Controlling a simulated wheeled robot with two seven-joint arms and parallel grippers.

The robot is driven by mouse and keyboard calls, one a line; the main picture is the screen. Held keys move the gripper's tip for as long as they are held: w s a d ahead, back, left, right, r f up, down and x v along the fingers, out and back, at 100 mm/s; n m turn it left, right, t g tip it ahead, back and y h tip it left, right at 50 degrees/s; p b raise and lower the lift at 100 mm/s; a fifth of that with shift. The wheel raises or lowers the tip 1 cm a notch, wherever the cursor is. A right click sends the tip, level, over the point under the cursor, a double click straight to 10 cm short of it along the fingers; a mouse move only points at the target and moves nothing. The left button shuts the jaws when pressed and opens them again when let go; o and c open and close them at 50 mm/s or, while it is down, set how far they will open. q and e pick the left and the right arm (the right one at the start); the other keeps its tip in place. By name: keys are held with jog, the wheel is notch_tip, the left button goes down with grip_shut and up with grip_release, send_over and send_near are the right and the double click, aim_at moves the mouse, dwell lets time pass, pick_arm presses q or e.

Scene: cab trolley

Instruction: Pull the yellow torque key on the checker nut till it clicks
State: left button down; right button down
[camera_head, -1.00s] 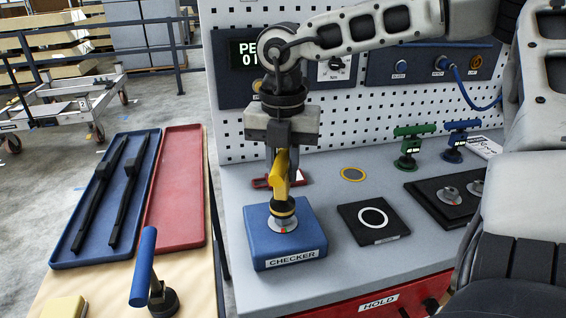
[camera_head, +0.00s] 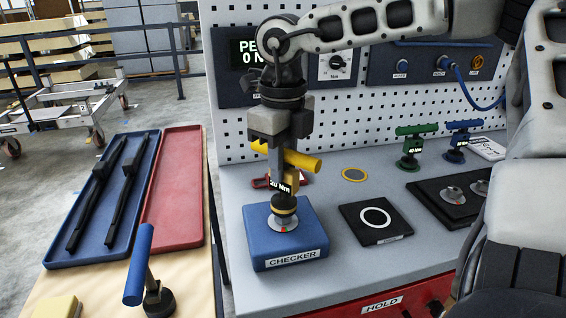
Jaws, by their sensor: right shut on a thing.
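The yellow torque key (camera_head: 303,161) stands upright on the nut (camera_head: 283,223) on top of the blue checker block (camera_head: 285,250). Its yellow handle points to the right, and a label reading about "20 Nm" shows on its body. My right gripper (camera_head: 277,165) comes down from above and is shut on the yellow key just over the checker. The fingers partly hide the key's handle. The display (camera_head: 246,56) on the back panel is partly hidden by my right arm; it shows "PE" and "0 N". My left gripper is not in view.
A green key (camera_head: 411,145) and a blue key (camera_head: 460,140) stand at the back right. A black pad with a white ring (camera_head: 375,222) lies right of the checker. Blue (camera_head: 52,250) and red (camera_head: 200,225) trays and a blue-handled tool (camera_head: 139,266) are at left.

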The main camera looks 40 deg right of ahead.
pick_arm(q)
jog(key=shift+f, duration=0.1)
pick_arm(e)
jog(key=shift+n, duration=0.8)
pick_arm(q)
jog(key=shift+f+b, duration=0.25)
jog(key=shift+b, duration=0.3)
pick_arm(e)
jog(key=shift+w, duration=0.15)
dwell(0.4)
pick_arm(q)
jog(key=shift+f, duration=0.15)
